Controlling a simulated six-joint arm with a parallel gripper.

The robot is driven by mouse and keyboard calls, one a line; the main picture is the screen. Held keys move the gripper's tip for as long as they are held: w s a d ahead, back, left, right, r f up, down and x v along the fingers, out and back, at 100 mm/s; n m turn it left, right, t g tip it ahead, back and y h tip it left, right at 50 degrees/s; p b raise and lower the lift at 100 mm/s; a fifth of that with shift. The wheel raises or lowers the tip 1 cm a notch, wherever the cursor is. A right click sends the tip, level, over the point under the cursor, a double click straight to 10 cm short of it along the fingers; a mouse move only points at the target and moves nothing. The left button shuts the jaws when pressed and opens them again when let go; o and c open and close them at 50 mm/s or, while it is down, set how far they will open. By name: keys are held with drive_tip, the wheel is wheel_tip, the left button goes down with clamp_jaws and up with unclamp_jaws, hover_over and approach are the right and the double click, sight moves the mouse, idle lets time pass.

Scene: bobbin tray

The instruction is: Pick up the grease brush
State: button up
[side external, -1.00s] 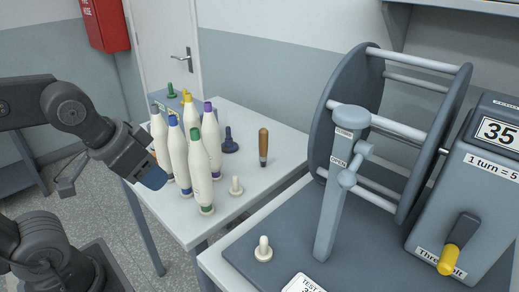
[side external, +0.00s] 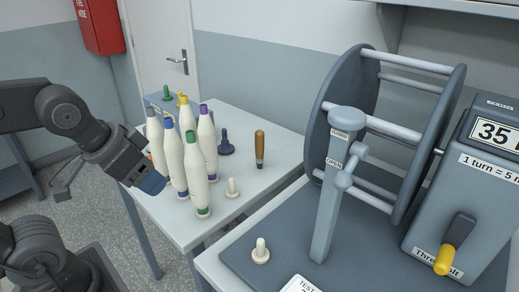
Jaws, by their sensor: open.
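The grease brush appears to be the upright piece with a brown wooden handle (side external: 260,145) and a dark lower end, standing on the pale table (side external: 228,210). It stands apart from the bobbins, to their right. My gripper (side external: 152,184) is at the left, beside the table's left edge and the bobbins. Its blue fingertip part shows, and the jaws are open with nothing seen between them. The bobbins stand between my gripper and the brush in the picture. The brush is fully in view.
Several tall cream bobbins with coloured tips (side external: 194,172) crowd the table's left part. A dark blue peg (side external: 226,145) and a cream peg (side external: 232,188) stand near the brush. A large winding reel (side external: 338,110) is at the right. The table's front right is clear.

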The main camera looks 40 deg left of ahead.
wheel_tip(320, 180, up, 6)
drive_tip(key=f, duration=0.1)
drive_tip(key=w+a+r+n+g+y, duration=0.1)
drive_tip(key=w+r+n, duration=0.1)
drive_tip(key=w, duration=0.5)
drive_tip(key=w+a+r+n, duration=0.1)
drive_tip(key=w+r, duration=0.2)
drive_tip(key=w, duration=0.4)
drive_tip(key=n+g+y, duration=0.1)
drive_tip(key=n+y, duration=0.1)
drive_tip(key=n, duration=0.2)
hover_over(260, 140)
drive_tip(key=s, duration=0.3)
wheel_tip(260, 140, down, 5)
drive_tip(key=x, duration=0.4)
drive_tip(key=s+d+x, duration=0.1)
drive_tip(key=x, duration=0.3)
drive_tip(key=d+f+x, duration=0.1)
drive_tip(key=x, duration=0.3)
drive_tip(key=shift+s+d+f, duration=0.1)
drive_tip(key=shift+s+f, duration=0.05)
drive_tip(key=shift+f, duration=0.2)
drive_tip(key=shift+w+d+x, duration=0.15)
drive_tip(key=shift+d+x, duration=0.05)
drive_tip(key=shift+x, duration=1.15)
drive_tip(key=shift+w+d+x, duration=0.15)
drive_tip(key=shift+x, duration=1.15)
